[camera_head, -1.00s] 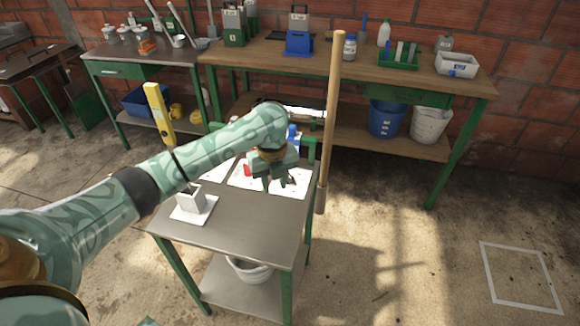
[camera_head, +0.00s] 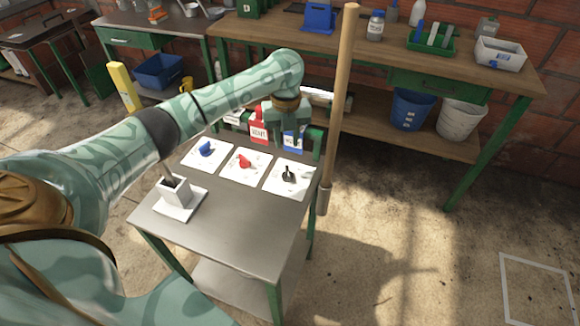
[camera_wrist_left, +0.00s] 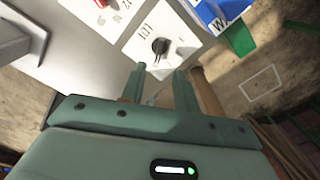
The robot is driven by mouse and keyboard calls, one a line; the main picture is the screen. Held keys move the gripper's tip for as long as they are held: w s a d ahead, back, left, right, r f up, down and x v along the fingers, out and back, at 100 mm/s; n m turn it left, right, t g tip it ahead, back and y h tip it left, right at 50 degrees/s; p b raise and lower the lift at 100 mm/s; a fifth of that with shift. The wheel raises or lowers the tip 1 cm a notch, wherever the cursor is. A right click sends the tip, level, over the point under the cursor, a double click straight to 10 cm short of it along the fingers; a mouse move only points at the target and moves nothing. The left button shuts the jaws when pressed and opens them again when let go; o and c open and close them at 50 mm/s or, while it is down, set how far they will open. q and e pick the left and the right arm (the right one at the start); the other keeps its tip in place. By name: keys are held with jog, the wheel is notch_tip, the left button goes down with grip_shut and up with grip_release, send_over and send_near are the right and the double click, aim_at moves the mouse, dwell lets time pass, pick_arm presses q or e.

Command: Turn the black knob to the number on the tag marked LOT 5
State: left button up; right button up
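The black knob (camera_head: 288,175) sits on a white dial card (camera_head: 272,186), the rightmost of three on the small metal table. In the left wrist view the knob (camera_wrist_left: 160,45) stands on its marked card, just beyond my fingertips. My left gripper (camera_head: 290,146) is above the back edge of the table, near the black knob and not touching it. Its two fingers are apart with nothing between them (camera_wrist_left: 159,72). A red tag (camera_head: 259,130) and a blue tag (camera_head: 293,139) stand behind the cards; their writing is too small to read. My right gripper is out of view.
A blue knob (camera_head: 206,149) and a red knob (camera_head: 243,161) are on the other cards. A white holder (camera_head: 174,190) stands at the table's left. A wooden pole (camera_head: 340,100) rises at its right edge. The table's front is clear.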

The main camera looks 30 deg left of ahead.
aim_at(287, 168)
pick_arm(q)
notch_tip(287, 168, down, 10)
jog(key=b, duration=0.4)
jog(key=shift+w+f, duration=0.1)
jog(key=shift+f, duration=0.15)
grip_shut()
